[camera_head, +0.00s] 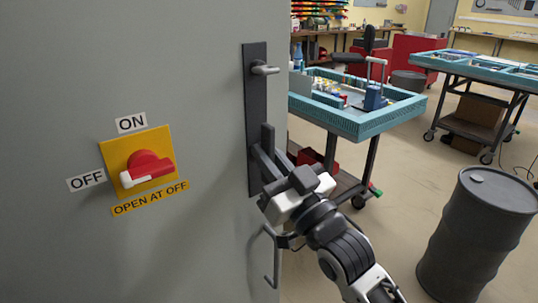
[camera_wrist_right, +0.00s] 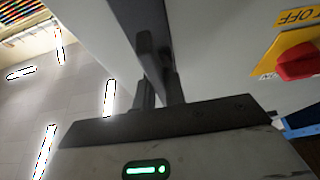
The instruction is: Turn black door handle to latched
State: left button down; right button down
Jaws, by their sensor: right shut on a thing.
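The black door handle (camera_head: 267,136) is a dark bar at the edge of a grey cabinet door, on a long black backing plate (camera_head: 256,100). Its visible part stands roughly upright. My right gripper (camera_head: 264,160) is at the lower part of the plate, its fingers shut on the handle and hiding much of it. In the right wrist view the fingers (camera_wrist_right: 161,92) close around the dark handle (camera_wrist_right: 147,45) against the plate. Whether the latch is engaged cannot be seen. My left gripper is not in view.
A small grey lever (camera_head: 265,69) sits higher on the plate. A red rotary switch (camera_head: 147,166) on a yellow panel is on the door at left. A dark barrel (camera_head: 478,235) stands at right, and a cart with a teal tray (camera_head: 352,125) stands behind the door edge.

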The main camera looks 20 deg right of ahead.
jog(key=c, duration=1.5)
grip_release()
jog(key=shift+o, duration=0.2)
jog(key=shift+s+d+f, duration=0.15)
jog(key=shift+s+f, duration=0.1)
jog(key=shift+s, duration=0.05)
jog(key=b+v, duration=0.4)
jog(key=v, duration=1.1)
jog(key=shift+s+r, duration=0.15)
